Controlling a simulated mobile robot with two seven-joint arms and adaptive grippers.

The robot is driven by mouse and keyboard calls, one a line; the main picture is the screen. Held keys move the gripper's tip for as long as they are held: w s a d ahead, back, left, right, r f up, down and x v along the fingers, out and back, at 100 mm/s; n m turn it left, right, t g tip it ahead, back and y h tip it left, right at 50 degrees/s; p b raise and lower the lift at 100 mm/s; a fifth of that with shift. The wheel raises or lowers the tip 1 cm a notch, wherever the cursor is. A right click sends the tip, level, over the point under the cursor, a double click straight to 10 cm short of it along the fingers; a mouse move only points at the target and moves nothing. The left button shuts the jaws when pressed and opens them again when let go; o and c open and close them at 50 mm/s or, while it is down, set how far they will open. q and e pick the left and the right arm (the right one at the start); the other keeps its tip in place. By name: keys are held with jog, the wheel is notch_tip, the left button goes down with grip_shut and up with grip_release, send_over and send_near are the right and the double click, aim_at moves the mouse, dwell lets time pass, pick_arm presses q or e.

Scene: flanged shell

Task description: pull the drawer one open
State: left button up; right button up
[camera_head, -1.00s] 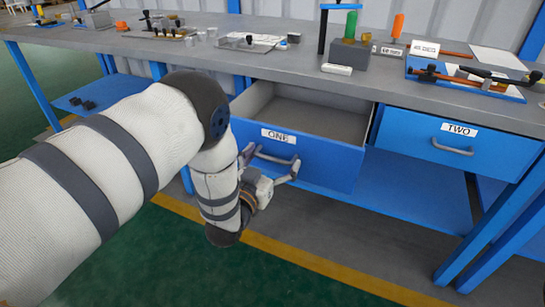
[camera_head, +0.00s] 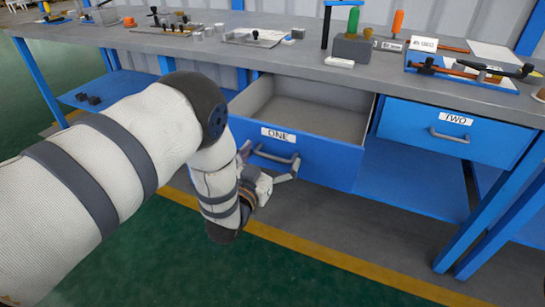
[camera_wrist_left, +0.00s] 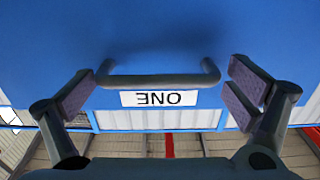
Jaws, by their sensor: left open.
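Drawer one (camera_head: 320,164) is a blue drawer under the bench, labelled ONE. It stands pulled well out, and its empty grey inside (camera_head: 315,115) shows from above. Its dark bar handle (camera_head: 276,158) is on the front face. My left gripper (camera_head: 268,164) is at the handle, its fingers apart on either side. In the left wrist view the handle (camera_wrist_left: 160,80) lies between the two open fingers of the left gripper (camera_wrist_left: 160,92), near their tips; I cannot tell whether they touch it. My right gripper is not in view.
Closed blue drawer two (camera_head: 480,142) is to the right. The grey bench top (camera_head: 220,42) above carries blocks, tools and plates. Blue bench legs (camera_head: 505,205) stand at right. The green floor (camera_head: 300,265) in front is clear.

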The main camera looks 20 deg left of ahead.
pick_arm(q)
jog(key=shift+d+f, duration=0.1)
jog(key=shift+s, duration=0.35)
jog(key=s, duration=1.1)
jog(key=shift+s+a, duration=0.2)
jog(key=shift+a, duration=0.05)
jog(key=s+f+g+p, duration=0.3)
jog(key=s+f+g, duration=0.9)
jog(key=s, duration=0.6)
jog(key=s+g+p, duration=0.1)
jog(key=s+g, duration=0.7)
jog(key=s, duration=1.4)
jog(key=shift+s+n+g+y, duration=0.3)
jog(key=shift+s+n, duration=0.1)
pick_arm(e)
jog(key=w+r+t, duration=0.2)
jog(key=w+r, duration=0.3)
